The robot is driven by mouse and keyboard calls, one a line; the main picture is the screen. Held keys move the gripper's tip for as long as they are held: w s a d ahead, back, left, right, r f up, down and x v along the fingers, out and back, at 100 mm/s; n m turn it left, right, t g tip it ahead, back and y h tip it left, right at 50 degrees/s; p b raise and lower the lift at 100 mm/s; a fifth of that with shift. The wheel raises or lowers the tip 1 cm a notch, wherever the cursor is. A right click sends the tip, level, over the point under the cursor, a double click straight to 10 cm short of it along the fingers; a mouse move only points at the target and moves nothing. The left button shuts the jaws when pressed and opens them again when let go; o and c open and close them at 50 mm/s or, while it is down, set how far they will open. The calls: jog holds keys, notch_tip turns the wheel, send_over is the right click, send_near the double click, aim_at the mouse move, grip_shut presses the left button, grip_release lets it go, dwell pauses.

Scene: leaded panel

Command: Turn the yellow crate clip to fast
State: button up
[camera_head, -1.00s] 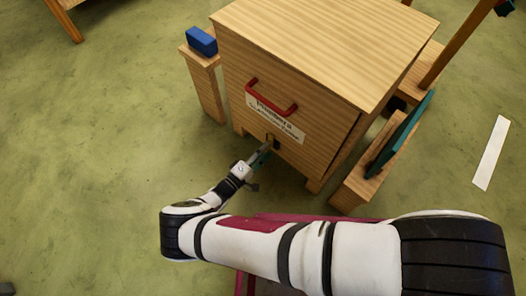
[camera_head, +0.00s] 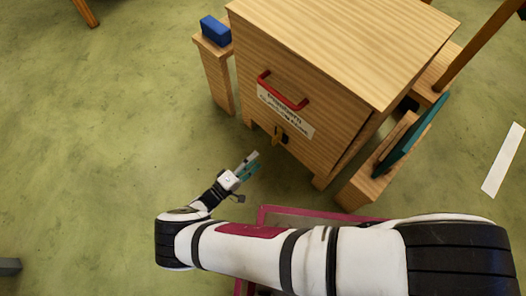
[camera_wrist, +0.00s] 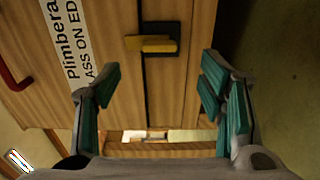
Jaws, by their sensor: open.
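The yellow clip (camera_head: 275,137) is on the lower front of the wooden crate (camera_head: 300,70), under the white label. In the wrist view the yellow clip (camera_wrist: 152,44) lies across a dark strip, with a black plate beside it. My gripper (camera_head: 254,163) is open and empty, a short way in front of the crate and apart from the clip. In the wrist view its teal-padded fingers (camera_wrist: 160,90) stand wide apart, with the clip beyond them between their tips.
A red handle (camera_head: 282,92) and a white label (camera_head: 285,110) are on the crate front. A blue block (camera_head: 215,30) sits on a wooden post at left. A teal panel (camera_head: 412,135) leans in a wooden stand at right.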

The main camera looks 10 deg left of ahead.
jog(key=shift+v, duration=1.4)
